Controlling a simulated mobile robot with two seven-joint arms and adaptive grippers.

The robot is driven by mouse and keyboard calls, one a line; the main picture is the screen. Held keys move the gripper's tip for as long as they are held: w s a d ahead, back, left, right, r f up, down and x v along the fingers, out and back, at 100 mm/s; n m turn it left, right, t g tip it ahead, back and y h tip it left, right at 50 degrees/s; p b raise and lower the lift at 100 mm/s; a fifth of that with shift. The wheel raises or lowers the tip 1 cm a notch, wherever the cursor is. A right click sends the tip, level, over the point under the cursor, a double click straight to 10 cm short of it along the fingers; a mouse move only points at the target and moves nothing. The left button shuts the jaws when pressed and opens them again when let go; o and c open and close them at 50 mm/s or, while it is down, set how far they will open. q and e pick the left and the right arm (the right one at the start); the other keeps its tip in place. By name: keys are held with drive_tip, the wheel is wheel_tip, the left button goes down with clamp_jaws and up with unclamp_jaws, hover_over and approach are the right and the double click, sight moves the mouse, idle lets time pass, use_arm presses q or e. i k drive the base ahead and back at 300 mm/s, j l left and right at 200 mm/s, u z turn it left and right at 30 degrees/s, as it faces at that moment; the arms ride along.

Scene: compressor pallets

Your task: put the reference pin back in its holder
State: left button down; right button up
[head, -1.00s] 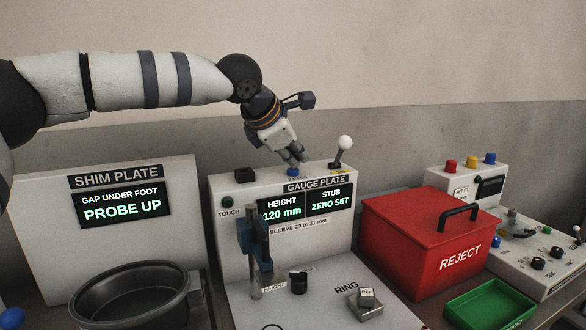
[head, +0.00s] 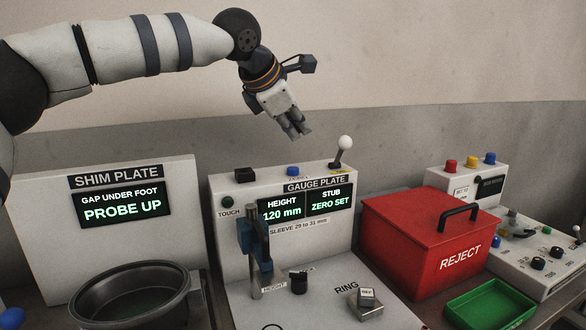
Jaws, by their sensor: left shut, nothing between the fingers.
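My left gripper (head: 297,133) is shut and empty, in the air above the top of the gauge plate console (head: 230,250). It hangs above the blue button (head: 292,171), clear of it. A small grey piece with a label that seems to read REF (head: 367,297) sits on a metal block (head: 364,310) beside the RING marking. I take it for the reference pin, but cannot tell whether it is seated in a holder. The console's displays (head: 305,204) read HEIGHT 120 mm and STUB ZERO SET. My right gripper is not in view.
A blue-headed height probe (head: 251,240) stands on the gauge plate beside a short black cylinder (head: 298,280). A white-knobbed lever (head: 345,143) rises at the console's top right. A red REJECT box (head: 400,243), green tray (head: 490,305) and dark round pan (head: 130,300) flank it.

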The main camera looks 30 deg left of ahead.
sight(366, 295)
drive_tip(key=k+l, duration=0.3)
drive_tip(key=k, duration=0.15)
drive_tip(key=k+l, duration=0.65)
drive_tip(key=k, duration=0.25)
